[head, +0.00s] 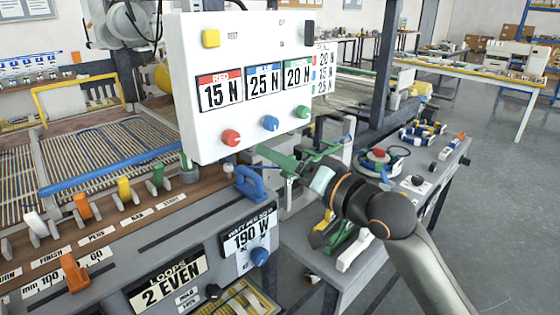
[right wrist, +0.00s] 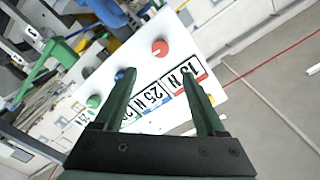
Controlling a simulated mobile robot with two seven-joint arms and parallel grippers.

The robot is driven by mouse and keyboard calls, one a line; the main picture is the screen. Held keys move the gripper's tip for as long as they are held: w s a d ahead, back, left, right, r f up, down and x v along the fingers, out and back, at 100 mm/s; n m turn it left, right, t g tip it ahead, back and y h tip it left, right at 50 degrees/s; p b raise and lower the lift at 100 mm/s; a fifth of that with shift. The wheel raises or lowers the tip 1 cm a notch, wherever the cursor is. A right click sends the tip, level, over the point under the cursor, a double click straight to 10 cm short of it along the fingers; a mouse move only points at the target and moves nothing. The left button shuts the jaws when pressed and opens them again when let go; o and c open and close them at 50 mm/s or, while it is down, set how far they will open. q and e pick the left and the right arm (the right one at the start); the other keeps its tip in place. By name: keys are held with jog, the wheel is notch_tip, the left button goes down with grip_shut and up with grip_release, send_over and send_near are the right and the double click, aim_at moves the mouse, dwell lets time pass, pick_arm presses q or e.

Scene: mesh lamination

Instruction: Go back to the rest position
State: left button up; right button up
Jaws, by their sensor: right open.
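My right gripper (head: 262,154) is in front of the lower part of the white control panel, just below its row of knobs. Its green fingers are apart with nothing between them, as the right wrist view (right wrist: 160,73) shows. The panel (head: 195,60) carries a red knob (head: 231,138), a blue knob (head: 270,123) and a green knob (head: 303,112) under labels reading 15 N, 25 N and 20 N. In the right wrist view the red knob (right wrist: 160,48) shows beyond the fingers; contact is not visible. My left gripper is not in view.
A blue handle (head: 251,183) stands close below my right gripper. A bench with coloured levers (head: 124,189) and a 190 W display (head: 248,237) lies to the left and front. A grey side table (head: 410,207) holds tools. Open floor (head: 490,200) lies at the right.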

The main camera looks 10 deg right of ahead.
jog(key=shift+f, duration=0.1)
jog(key=s+d+f+g+h, duration=0.1)
jog(key=s+d+f+h, duration=0.1)
jog(key=f, duration=0.7)
jog(key=s+d+f+h+p, duration=0.1)
jog(key=s+f, duration=0.1)
jog(key=f, duration=0.7)
jog(key=s+d+f+g+h, duration=0.1)
jog(key=s+d+f+h, duration=0.15)
jog(key=f, duration=0.75)
jog(key=s+d+f+n+g+h, duration=0.1)
jog(key=s+f, duration=0.7)
jog(key=s, duration=0.2)
jog(key=s+d+f+n+g+h, duration=0.1)
jog(key=s+d+f+n+g, duration=0.1)
jog(key=s+f, duration=0.7)
jog(key=shift+s+d+f+n+h+p, duration=0.15)
jog(key=shift+s+d+n+h+p, duration=0.25)
jog(key=shift+s, duration=0.25)
